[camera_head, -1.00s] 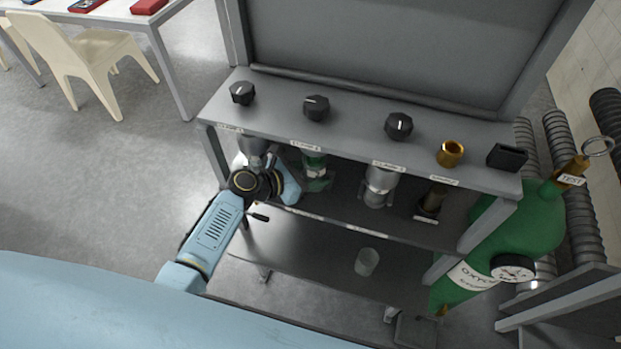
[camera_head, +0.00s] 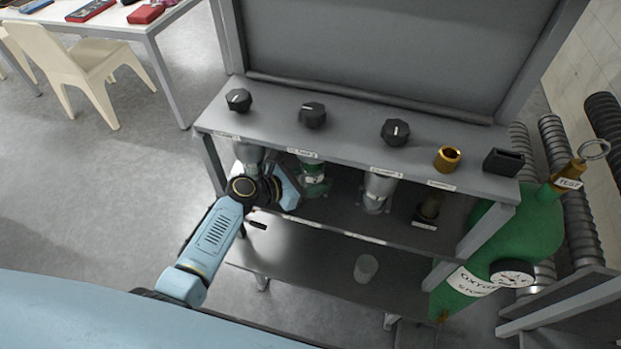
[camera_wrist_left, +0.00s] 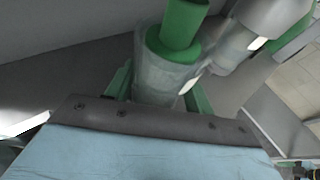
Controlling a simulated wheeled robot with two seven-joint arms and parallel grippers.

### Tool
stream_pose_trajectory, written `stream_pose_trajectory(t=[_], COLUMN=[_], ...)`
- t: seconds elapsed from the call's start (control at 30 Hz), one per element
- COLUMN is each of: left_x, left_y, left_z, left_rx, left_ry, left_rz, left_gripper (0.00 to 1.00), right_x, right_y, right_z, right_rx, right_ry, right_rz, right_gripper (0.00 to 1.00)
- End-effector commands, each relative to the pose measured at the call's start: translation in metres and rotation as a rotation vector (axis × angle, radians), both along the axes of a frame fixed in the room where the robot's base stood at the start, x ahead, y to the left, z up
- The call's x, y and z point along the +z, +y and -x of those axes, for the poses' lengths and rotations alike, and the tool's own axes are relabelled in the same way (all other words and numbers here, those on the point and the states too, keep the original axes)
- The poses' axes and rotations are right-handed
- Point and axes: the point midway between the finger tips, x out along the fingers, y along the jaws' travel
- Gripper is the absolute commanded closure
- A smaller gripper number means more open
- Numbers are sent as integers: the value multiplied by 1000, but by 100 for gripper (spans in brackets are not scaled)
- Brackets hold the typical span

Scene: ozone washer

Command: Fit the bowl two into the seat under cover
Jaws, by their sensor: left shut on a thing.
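My left gripper (camera_wrist_left: 160,88) reaches under the top panel of the bench, at the second place from the left. In the left wrist view its green fingers lie on either side of a clear bowl (camera_wrist_left: 156,68) and are shut on it. A green cylinder (camera_wrist_left: 182,24) runs down into the bowl's mouth. I cannot tell whether the bowl's rim touches anything above. In the head view the green fitting (camera_head: 312,167) shows beside my wrist, which hides part of the grip. My right gripper is not in view.
A grey unit (camera_head: 378,190) hangs to the right, close to the held bowl. Black knobs (camera_head: 312,115) and a brass ring (camera_head: 447,158) sit on the panel. A clear cup (camera_head: 366,268) stands on the lower shelf. A green oxygen cylinder (camera_head: 520,235) stands at right.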

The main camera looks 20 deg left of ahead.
Motion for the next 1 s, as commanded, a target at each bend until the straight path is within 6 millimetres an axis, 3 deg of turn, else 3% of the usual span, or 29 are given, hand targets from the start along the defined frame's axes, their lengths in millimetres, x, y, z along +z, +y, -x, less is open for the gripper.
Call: stream_pose_trajectory(t=[0.1,0.13,0.3,0.67,1.0], left_x=[1,1,1,1,25], left_y=[0,0,0,3,43], left_z=[-1,-1,0,3,48], left_rx=[1,1,0,0,2], left_ry=[-2,-2,-1,1,1], left_rz=[1,1,1,0,-2], left_gripper=[80,46,23,21,21], right_x=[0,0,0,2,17], right_y=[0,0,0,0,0], right_z=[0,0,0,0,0], right_rx=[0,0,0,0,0], right_ry=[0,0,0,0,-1], right_rz=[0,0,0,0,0], right_gripper=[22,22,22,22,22])
